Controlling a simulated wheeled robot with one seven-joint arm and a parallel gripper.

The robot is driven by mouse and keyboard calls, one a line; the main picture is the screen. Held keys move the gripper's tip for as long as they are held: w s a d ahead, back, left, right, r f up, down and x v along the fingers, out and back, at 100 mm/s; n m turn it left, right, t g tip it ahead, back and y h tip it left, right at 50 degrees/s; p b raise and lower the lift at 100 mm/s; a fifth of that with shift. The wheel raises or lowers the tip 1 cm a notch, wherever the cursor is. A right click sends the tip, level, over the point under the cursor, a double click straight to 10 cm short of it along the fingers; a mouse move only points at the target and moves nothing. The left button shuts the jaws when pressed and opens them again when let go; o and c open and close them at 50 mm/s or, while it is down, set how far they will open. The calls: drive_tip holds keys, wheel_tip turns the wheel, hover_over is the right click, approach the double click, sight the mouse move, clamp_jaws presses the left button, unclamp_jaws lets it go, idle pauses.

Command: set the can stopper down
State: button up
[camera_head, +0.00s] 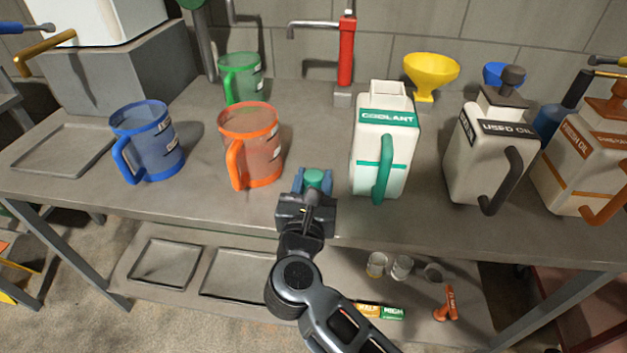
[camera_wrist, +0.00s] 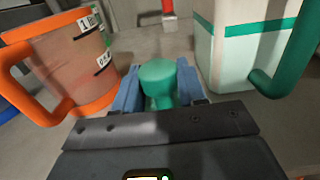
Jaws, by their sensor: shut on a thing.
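The can stopper is a green, round-topped plug (camera_head: 314,177). It also shows in the wrist view (camera_wrist: 158,80), held between the blue fingers. My gripper (camera_head: 313,184) is shut on it, low over the front part of the grey bench. Whether the stopper's underside touches the bench is hidden. The white coolant can (camera_head: 383,150) with a green handle stands upright to the right of my gripper, and its top shows no stopper. In the wrist view the coolant can (camera_wrist: 240,50) is at the right.
An orange jug (camera_head: 250,145) stands close to the left of my gripper, with blue (camera_head: 147,142) and green (camera_head: 240,77) jugs beyond. A red post (camera_head: 346,52) rises behind. The used oil can (camera_head: 488,150) stands right. Bare bench (camera_head: 318,131) lies between the orange jug and coolant can.

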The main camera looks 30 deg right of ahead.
drive_tip(key=shift+f, duration=0.15)
drive_tip(key=o, duration=1.1)
drive_tip(key=shift+s+r, duration=0.1)
drive_tip(key=shift+r, duration=0.15)
drive_tip(key=b+v, duration=0.2)
drive_tip(key=v, duration=1)
